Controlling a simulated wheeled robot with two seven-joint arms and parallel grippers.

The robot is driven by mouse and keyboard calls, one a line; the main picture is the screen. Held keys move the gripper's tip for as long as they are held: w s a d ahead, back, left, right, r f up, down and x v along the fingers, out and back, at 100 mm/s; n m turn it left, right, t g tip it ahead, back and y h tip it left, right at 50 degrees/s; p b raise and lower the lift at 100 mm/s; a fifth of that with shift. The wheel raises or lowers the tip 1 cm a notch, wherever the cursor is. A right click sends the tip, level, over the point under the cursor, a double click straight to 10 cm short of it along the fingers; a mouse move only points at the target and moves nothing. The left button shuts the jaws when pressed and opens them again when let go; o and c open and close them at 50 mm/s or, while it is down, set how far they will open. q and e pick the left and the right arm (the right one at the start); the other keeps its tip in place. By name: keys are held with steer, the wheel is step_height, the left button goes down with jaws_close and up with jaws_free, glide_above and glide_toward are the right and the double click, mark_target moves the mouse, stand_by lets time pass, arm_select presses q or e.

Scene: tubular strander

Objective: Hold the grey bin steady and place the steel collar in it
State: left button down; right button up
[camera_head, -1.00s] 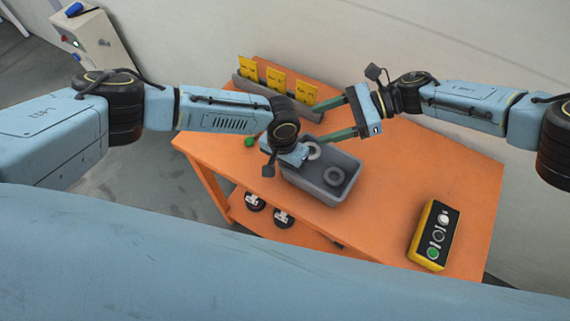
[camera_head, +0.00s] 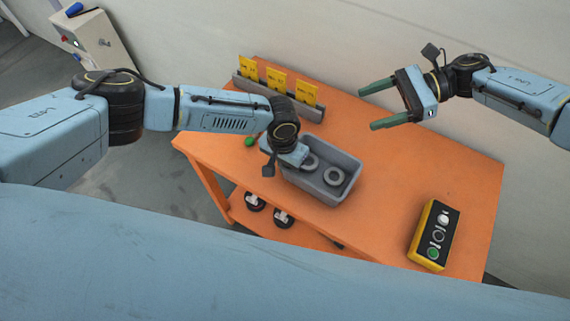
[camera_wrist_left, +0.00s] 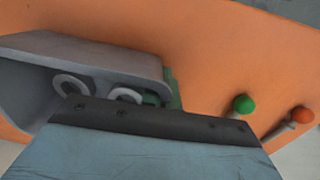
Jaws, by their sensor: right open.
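The grey bin (camera_head: 322,190) stands on the orange table; it also shows at the left of the left wrist view (camera_wrist_left: 110,55). Two grey steel rings lie inside it: one collar (camera_head: 310,162) near the left wall, partly covered by my left gripper, and another (camera_head: 334,176) further right. Both show in the left wrist view, one (camera_wrist_left: 72,84) and the other (camera_wrist_left: 125,95). My left gripper (camera_wrist_left: 163,93) has its green fingers on either side of the bin wall, seemingly clamped on it; its body hides much of them. My right gripper (camera_head: 368,108) is open and empty, above the table, right of and behind the bin.
A grey rack (camera_head: 280,96) with yellow cards stands at the table's back edge. A yellow control box (camera_head: 435,236) with buttons lies at the front right. A green-knobbed item (camera_wrist_left: 243,104) and an orange-knobbed one (camera_wrist_left: 302,115) lie beside the bin. The table's right middle is clear.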

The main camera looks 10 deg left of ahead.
steer(key=shift+w+d+r, duration=0.15)
steer(key=shift+d+r, duration=0.05)
steer(key=shift+d, duration=0.3)
arm_select(q)
steer(key=c, duration=1.6)
jaws_free()
steer(key=r, duration=1.2)
steer(key=shift+w+a, duration=0.1)
steer(key=shift+a, duration=0.2)
